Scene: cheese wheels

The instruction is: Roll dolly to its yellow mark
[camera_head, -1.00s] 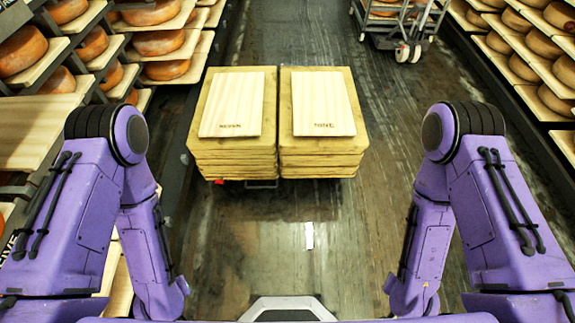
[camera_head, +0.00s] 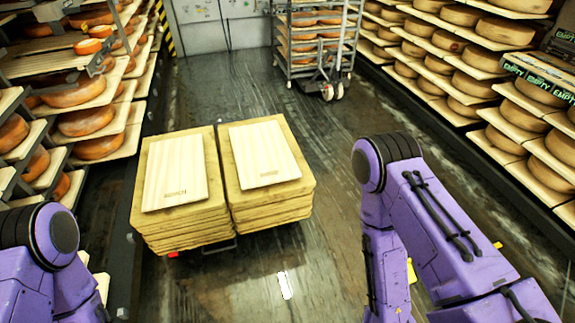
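The dolly carries two side-by-side stacks of yellowish boards, the left stack (camera_head: 183,236) and the right stack (camera_head: 270,213). A paler board lies on each. The dolly's low frame (camera_head: 222,246) barely shows beneath, with a small red spot at its front left. It stands in the aisle ahead of me, left of the picture's middle. Yellow marking shows on the floor at the right, one piece (camera_head: 411,271) beside my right arm and a small one (camera_head: 497,244) behind it; my arm hides part of that floor. Both my arms are apart from the dolly, and neither gripper shows.
Cheese shelves line the left (camera_head: 85,120) and right (camera_head: 470,75) of the aisle. A wheeled metal rack (camera_head: 318,50) stands at the back near a pale wall (camera_head: 205,50). A white patch (camera_head: 284,285) lies on the floor. Floor right of the dolly is clear.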

